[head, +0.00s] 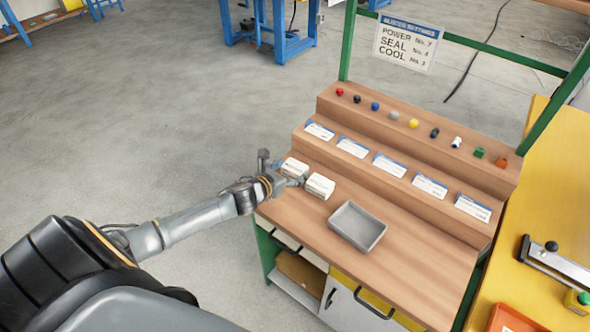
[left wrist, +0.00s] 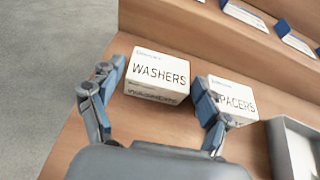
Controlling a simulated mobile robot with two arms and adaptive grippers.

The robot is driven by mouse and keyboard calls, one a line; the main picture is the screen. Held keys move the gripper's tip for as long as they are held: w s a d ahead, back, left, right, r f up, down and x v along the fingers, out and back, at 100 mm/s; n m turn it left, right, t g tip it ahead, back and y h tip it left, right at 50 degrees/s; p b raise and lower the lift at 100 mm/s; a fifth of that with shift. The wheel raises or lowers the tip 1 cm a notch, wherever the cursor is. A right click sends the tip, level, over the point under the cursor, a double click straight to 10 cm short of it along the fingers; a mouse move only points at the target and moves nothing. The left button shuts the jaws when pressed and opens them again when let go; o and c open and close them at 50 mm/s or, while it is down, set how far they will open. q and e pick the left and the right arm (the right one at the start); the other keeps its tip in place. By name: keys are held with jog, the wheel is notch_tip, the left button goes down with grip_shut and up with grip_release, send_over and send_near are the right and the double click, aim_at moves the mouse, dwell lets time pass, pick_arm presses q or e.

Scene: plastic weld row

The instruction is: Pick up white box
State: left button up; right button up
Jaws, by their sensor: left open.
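Two white boxes stand side by side on the wooden bench. The white box marked WASHERS (left wrist: 158,72) is the left one, and it also shows in the head view (head: 295,167). The other white box (left wrist: 238,98), its label partly hidden and reading "PACERS", stands just right of it, also in the head view (head: 320,186). My left gripper (head: 281,170) is open at the bench's left end. In the left wrist view its fingers are spread to either side of the WASHERS box, the right finger by the gap between the boxes. Contact cannot be told. My right gripper is out of view.
A grey tray (head: 357,226) stands right of the boxes. Behind them rise wooden steps (head: 400,146) with label cards and several small coloured parts. A green post frame (head: 348,45) carries a settings sign (head: 408,44). The bench front right of the tray is clear.

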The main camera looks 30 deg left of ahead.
pick_arm(q)
jog(key=shift+x, duration=0.9)
jog(key=c, duration=0.9)
jog(key=shift+r, duration=0.1)
